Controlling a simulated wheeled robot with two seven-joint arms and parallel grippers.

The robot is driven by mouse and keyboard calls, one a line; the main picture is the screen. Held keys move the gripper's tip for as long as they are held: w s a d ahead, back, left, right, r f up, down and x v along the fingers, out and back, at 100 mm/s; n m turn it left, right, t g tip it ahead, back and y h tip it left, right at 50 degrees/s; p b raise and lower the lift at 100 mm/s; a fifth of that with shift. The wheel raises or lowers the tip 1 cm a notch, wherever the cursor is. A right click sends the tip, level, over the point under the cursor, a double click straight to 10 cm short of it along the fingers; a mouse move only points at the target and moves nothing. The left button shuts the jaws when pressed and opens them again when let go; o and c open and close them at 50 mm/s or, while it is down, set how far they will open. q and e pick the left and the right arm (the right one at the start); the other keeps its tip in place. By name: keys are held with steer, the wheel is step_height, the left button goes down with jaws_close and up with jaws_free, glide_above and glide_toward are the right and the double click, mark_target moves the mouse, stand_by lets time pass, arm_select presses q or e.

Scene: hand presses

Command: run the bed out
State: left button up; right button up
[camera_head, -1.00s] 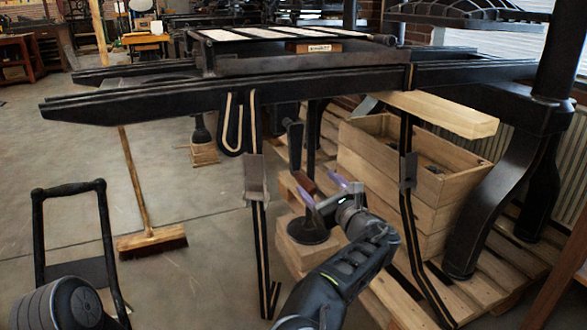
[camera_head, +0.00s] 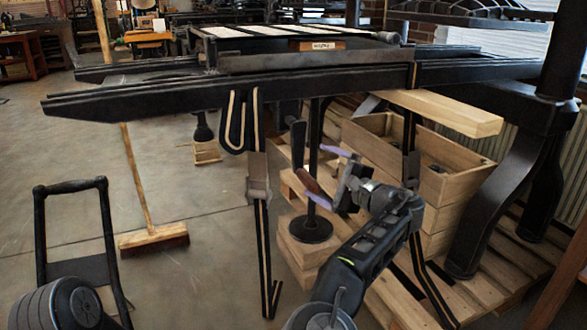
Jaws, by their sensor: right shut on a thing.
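The press bed (camera_head: 310,62) is a dark flat carriage with pale strips on top, lying on long black rails (camera_head: 140,102). Below the rails hangs a black crank arm (camera_head: 298,145) with a brown wooden handle (camera_head: 312,184) at its lower end. My right gripper (camera_head: 325,175), with purple-tipped fingers, is at the handle and shut on it; one fingertip shows above it and one below. My left gripper is not in view.
Black straps (camera_head: 260,210) hang in front. A broom (camera_head: 150,238) stands at the left. A wooden crate (camera_head: 400,160) and pallet slats (camera_head: 480,300) lie at the right, beside a thick black press leg (camera_head: 500,190). A black tubular frame (camera_head: 40,235) stands front left.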

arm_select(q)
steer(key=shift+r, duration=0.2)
arm_select(e)
steer(key=w+d+r+m+t+h, duration=0.2)
steer(key=d+r+t+h, duration=0.1)
steer(key=d, duration=0.5)
steer(key=shift+d+r+m+h, duration=0.3)
steer(key=shift+r+m+h, duration=0.1)
steer(key=shift+r+h, duration=0.25)
steer(key=o, duration=0.6)
steer(key=shift+c, duration=1)
steer(key=shift+s+d+r, duration=0.25)
steer(key=shift+s+d, duration=0.7)
steer(key=shift+s, duration=0.1)
steer(key=shift+c, duration=0.2)
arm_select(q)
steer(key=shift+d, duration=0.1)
arm_select(e)
steer(key=a+v, duration=0.1)
steer(key=v, duration=0.5)
steer(key=shift+s+f, duration=0.4)
steer(key=shift+s, duration=0.1)
